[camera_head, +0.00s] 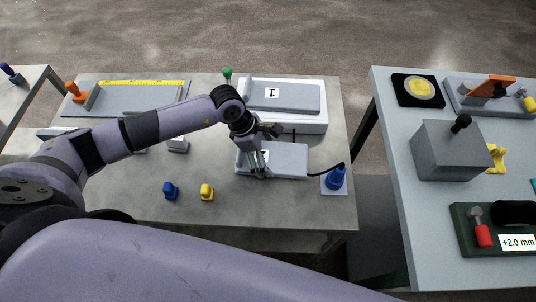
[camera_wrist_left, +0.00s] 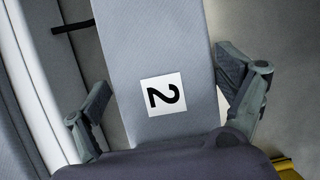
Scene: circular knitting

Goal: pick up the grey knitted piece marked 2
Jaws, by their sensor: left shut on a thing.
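The grey knitted piece marked 2 (camera_head: 288,160) lies in the middle right of the near table. In the left wrist view this grey piece (camera_wrist_left: 150,50) fills the centre, its white label with a black 2 facing up. My left gripper (camera_head: 258,172) is at the piece's left part in the head view, covering some of its label. In the left wrist view my left gripper (camera_wrist_left: 165,108) has one finger on each side of the piece, shut on it. A gap from the table cannot be made out. My right gripper is not in view.
A grey piece marked 1 (camera_head: 295,96) lies on a white block behind. A blue object (camera_head: 336,177) with a black cable stands to the right. A blue peg (camera_head: 170,190) and a yellow peg (camera_head: 207,191) stand front left. A second table (camera_head: 395,140) is at right.

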